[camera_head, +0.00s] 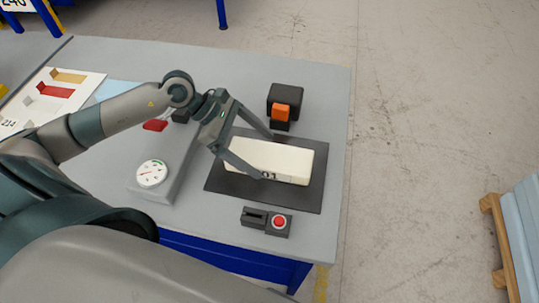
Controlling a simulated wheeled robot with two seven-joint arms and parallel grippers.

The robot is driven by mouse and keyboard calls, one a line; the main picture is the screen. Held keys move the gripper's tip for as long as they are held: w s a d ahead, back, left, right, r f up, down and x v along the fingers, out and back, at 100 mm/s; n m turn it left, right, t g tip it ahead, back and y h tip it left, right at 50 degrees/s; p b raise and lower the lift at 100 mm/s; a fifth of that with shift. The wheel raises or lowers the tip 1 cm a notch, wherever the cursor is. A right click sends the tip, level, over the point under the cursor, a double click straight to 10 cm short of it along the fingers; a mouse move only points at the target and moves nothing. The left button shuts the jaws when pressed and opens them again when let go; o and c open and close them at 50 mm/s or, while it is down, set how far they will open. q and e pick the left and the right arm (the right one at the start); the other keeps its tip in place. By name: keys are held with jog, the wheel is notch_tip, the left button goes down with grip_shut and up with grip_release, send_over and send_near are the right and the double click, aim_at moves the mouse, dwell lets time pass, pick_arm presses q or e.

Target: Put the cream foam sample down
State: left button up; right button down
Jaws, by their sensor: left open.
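The cream foam sample (285,158) is a long pale block with dark print on its near side. It lies flat on a dark mat (312,197) near the right side of the grey table. My left gripper (268,157) comes in from the left with its two fingers spread apart. One finger is by the far side of the foam and the other by its near side. The gripper is open and the foam rests between the fingers; I cannot tell whether they touch it. My right gripper is not in view.
A black device with an orange block (281,111) stands behind the mat. A control box with a red button (279,222) sits in front of it. A round dial gauge (152,173) is at left. A board with coloured pieces (55,90) lies far left. A pallet (505,240) stands right.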

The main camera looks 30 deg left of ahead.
aim_at(270, 160)
pick_arm(q)
jog(key=shift+p+x, duration=0.35)
jog(key=shift+x, duration=0.55)
jog(key=shift+d+f, duration=0.15)
jog(key=shift+d, duration=0.1)
jog(key=shift+f, duration=0.15)
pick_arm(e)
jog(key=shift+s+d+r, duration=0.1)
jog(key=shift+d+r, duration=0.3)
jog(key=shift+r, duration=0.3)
pick_arm(q)
jog(key=c, duration=1.2)
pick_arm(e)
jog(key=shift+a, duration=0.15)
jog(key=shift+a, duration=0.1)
